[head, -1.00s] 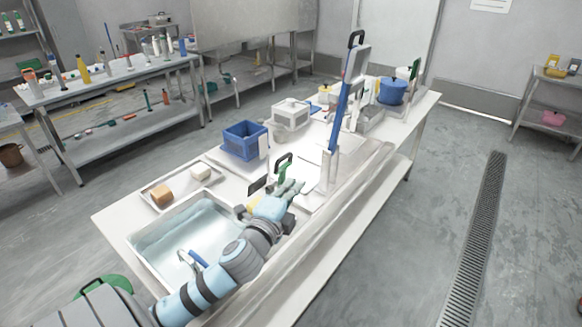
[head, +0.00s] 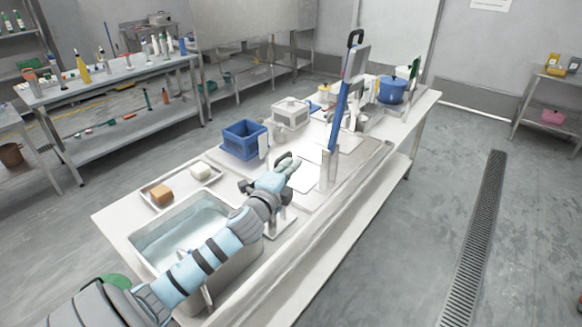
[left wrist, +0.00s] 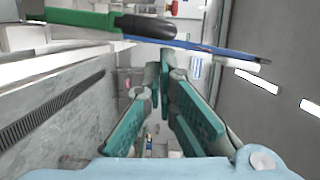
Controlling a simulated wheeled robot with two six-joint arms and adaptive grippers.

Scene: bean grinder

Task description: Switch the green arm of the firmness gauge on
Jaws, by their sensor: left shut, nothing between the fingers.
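My left gripper (head: 294,164) reaches over the middle of the white table in the head view. Its teal fingers (left wrist: 164,80) are shut and empty in the left wrist view. The firmness gauge's green arm (left wrist: 82,17) crosses the upper left of the left wrist view, with a black grip (left wrist: 146,26) at its end. The arm lies above the fingers in that picture; I cannot tell whether they touch. In the head view only a dark bit of the grip (head: 284,155) shows behind my gripper, and most of the gauge is hidden. My right gripper is not in view.
A tall blue lever (head: 342,110) with a black handle stands just right of my gripper. A blue crate (head: 243,140), a tray (head: 157,203) with two blocks and a sink-like basin (head: 150,243) surround my arm. A blue pot (head: 392,90) stands at the far end.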

